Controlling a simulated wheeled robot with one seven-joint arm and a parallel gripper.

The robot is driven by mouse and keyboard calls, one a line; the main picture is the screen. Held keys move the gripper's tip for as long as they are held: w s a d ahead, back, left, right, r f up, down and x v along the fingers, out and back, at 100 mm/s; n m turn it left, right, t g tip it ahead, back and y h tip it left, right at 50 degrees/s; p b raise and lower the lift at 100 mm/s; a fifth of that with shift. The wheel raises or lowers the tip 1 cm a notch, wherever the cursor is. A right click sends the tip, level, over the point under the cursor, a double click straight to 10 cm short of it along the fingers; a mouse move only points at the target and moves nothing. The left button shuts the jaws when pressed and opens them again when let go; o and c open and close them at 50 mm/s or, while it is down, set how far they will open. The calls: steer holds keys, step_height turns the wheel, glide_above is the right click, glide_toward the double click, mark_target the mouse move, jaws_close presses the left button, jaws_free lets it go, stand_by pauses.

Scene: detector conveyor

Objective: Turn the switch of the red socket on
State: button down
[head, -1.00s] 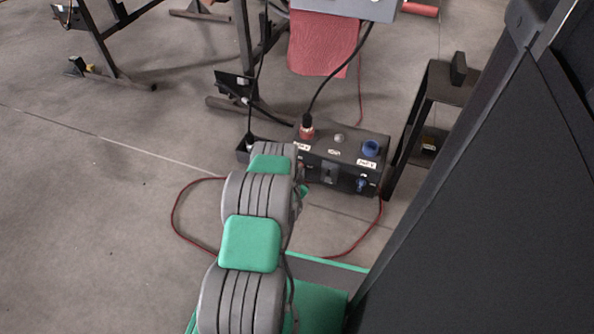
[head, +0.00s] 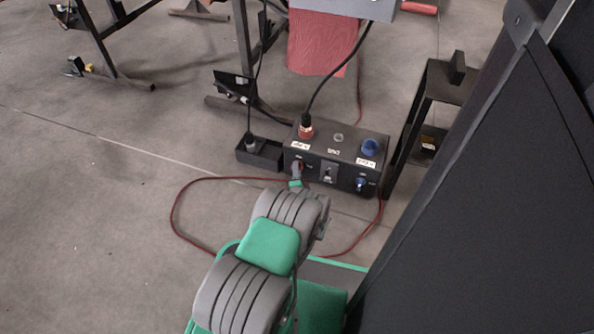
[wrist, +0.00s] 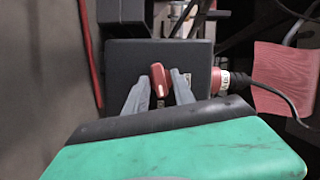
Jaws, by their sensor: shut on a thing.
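The black control box (head: 338,148) stands on the floor. The red socket (head: 306,131) is on its top left with a black cable plugged in; it also shows in the wrist view (wrist: 219,80). The red switch (wrist: 159,76) is a small knob on the box's front face, below the red socket. My gripper (wrist: 160,80) has one finger on each side of the red knob and is shut on it. The knob looks slightly tilted in the wrist view. In the head view my gripper (head: 296,173) reaches the front left of the box and mostly covers the knob.
A blue socket (head: 370,147) and a blue switch (head: 361,184) are on the box's right side. A black open tray (head: 262,155) adjoins its left. A red cable (head: 174,210) loops over the floor. A black stand (head: 405,150) is at right.

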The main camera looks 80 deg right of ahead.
steer(key=shift+f+m+h, duration=0.15)
steer(key=shift+m+h, duration=0.35)
steer(key=shift+m, duration=0.6)
steer(key=c, duration=1.4)
jaws_free()
